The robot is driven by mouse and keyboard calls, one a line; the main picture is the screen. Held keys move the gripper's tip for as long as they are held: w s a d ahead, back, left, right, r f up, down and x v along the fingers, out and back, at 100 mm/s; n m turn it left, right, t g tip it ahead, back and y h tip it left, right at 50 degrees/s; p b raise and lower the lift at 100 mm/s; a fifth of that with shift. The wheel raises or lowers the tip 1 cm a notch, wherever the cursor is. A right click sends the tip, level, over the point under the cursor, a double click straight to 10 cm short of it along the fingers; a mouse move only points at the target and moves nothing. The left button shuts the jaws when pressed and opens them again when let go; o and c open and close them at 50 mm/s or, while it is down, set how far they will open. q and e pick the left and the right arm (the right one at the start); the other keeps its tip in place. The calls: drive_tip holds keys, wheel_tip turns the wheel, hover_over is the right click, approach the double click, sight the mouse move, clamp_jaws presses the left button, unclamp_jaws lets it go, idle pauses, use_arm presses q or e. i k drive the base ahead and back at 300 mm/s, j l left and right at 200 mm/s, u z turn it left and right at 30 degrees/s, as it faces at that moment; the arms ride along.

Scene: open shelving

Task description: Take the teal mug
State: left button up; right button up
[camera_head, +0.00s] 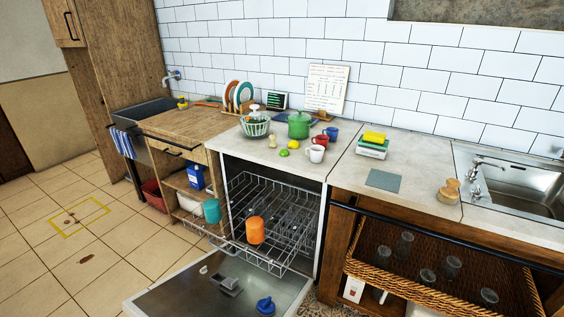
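The teal mug (212,210) shows at the left side of the open dishwasher, by the outer left end of the pulled-out wire rack (282,262). It looks upright; I cannot tell exactly what it rests on. An orange mug (256,231) is in the rack to its right. Neither of my grippers is in view.
The dishwasher door (180,295) is folded down, with a blue item (265,305) on it. Open wooden shelves (183,183) stand left of the dishwasher. The counter above holds a green pot (299,125), a white mug (316,153) and other kitchenware. The tiled floor at left is mostly clear.

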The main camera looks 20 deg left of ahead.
sight(213, 209)
drive_tip(key=u, duration=1.35)
